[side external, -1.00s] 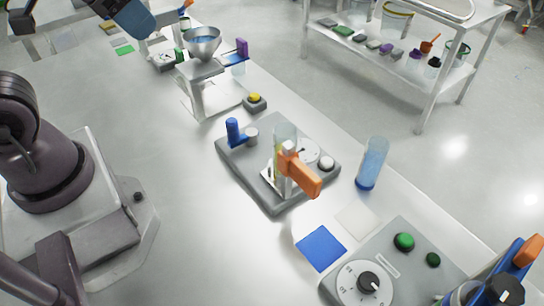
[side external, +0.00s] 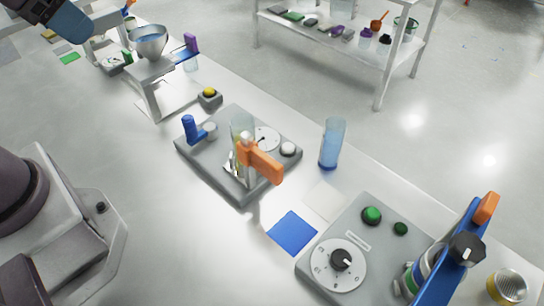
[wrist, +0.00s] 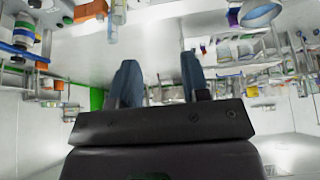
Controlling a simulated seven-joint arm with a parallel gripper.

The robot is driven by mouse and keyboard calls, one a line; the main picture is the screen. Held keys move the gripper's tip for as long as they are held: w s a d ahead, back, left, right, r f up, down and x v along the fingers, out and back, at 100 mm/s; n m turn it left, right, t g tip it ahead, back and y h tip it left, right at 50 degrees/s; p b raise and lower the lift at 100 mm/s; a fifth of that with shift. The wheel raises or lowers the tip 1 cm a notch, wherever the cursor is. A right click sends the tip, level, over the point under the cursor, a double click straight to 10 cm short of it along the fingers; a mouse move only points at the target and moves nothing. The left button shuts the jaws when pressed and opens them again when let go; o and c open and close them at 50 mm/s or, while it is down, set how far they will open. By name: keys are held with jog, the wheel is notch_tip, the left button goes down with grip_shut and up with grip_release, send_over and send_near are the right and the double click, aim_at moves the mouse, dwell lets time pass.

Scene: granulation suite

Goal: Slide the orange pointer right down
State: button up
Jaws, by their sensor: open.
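In the side external view, an orange block (side external: 486,207) sits at the upper end of a slanting blue bar (side external: 450,262) at the right, with a dark knob (side external: 467,248) on the bar below it. A second orange piece, a thick handle (side external: 260,163), sticks out from the grey unit in the middle. I cannot tell for sure which is the pointer; the block on the blue bar looks like a slider. My gripper (wrist: 161,78) is open and empty in the wrist view. In the side view only its blue end (side external: 66,22) shows at top left, far from both orange pieces.
A grey panel (side external: 352,225) with a black dial and green buttons stands left of the blue bar. A clear blue tumbler (side external: 332,145) stands behind it. A ribbed can (side external: 508,287) stands at the lower right.

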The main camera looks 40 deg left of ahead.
jog(key=n+g+y, duration=0.5)
jog(key=n+g, duration=0.1)
jog(key=n, duration=1.2)
send_near(274, 163)
jog(key=shift+h, duration=0.3)
jog(key=x, duration=1.2)
jog(key=shift+a+r, duration=0.15)
jog(key=shift+a, duration=0.05)
